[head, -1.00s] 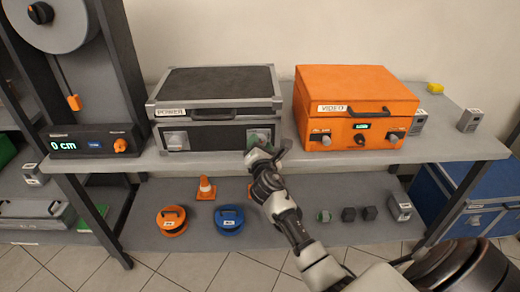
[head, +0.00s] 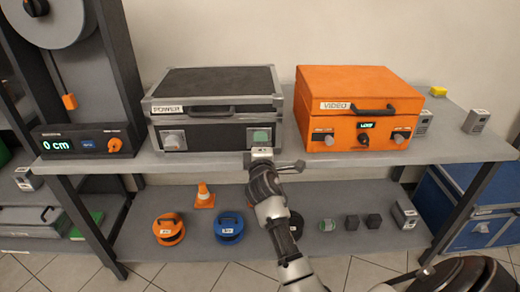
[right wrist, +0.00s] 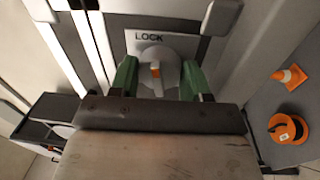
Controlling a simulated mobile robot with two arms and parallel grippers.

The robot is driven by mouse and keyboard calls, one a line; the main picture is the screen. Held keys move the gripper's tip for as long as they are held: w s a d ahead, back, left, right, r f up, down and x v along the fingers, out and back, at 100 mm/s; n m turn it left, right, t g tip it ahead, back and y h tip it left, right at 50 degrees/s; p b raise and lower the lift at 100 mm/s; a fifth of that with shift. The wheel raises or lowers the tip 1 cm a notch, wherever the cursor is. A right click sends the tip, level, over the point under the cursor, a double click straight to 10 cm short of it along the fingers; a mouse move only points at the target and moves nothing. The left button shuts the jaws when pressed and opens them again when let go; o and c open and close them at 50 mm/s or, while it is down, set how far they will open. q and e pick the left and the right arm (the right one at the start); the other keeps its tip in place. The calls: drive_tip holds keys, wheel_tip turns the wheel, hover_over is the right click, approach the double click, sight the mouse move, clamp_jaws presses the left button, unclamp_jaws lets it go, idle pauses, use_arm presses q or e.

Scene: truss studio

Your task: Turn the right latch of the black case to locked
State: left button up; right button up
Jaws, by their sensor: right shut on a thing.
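The black case (head: 220,88), labelled POWER, stands on the shelf with its lid down. Its left latch (head: 173,140) is a grey knob on a light plate. My right gripper (head: 261,140) is at the case's front right, covering most of the right latch there. In the right wrist view, the right latch (right wrist: 156,56) is a round grey knob with an orange mark on a plate reading LOCK. The mark stands nearly upright below the word. My left gripper is not in view.
An orange VIDEO case (head: 360,90) stands close on the right. A display unit reading 0 cm (head: 88,144) is on the left. The lower shelf holds an orange reel (head: 168,230), a blue reel (head: 229,228), a cone (head: 204,196) and small blocks.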

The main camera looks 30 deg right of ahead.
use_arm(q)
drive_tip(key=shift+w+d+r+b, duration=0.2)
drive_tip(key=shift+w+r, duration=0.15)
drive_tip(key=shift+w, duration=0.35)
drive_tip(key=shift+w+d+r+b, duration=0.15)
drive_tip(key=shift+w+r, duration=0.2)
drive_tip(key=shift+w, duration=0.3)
use_arm(e)
drive_tip(key=shift+f+m, duration=0.1)
drive_tip(key=shift+m, duration=0.9)
drive_tip(key=o, duration=0.9)
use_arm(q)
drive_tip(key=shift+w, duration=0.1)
use_arm(e)
drive_tip(key=v, duration=1.1)
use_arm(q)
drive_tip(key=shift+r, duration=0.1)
use_arm(e)
drive_tip(key=shift+w, duration=0.1)
